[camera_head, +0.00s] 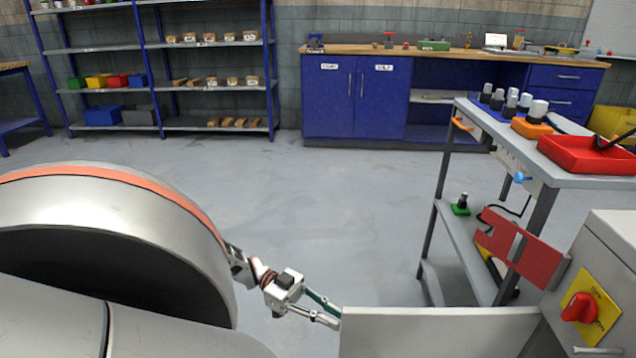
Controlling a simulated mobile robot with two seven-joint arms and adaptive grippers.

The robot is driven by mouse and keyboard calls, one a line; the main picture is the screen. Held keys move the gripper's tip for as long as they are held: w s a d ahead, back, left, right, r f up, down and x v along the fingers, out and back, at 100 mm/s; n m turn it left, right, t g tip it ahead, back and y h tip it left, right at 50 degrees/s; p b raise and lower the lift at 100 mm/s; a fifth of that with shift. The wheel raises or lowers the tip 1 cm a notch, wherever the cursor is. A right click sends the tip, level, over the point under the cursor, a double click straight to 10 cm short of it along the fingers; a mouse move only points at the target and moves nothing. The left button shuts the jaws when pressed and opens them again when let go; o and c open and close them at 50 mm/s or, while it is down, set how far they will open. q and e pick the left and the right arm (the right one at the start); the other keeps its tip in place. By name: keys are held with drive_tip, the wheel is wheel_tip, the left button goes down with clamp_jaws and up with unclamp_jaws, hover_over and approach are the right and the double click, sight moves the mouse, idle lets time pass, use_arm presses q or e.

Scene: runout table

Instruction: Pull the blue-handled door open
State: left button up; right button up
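A pale grey door-like panel (430,332) stands at the bottom centre-right and reaches to the grey cabinet with the red switch. No blue handle shows on the side of it facing me. My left gripper (336,318) is at the panel's left edge. Its two fingers show a narrow gap between them. The tips meet or pass behind the panel's edge, so what lies between them is hidden, and I cannot tell if they touch the panel. My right gripper is not in view.
The grey cabinet (612,262) at right carries a red rotary switch (579,308) on a yellow plate. A red panel (540,264) sticks out from it. A bench (545,160) with a red tray (590,153) stands behind. Open floor (330,210) lies in the middle.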

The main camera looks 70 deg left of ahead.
use_arm(q)
drive_tip(key=shift+v, duration=2.3)
drive_tip(key=shift+r, duration=0.1)
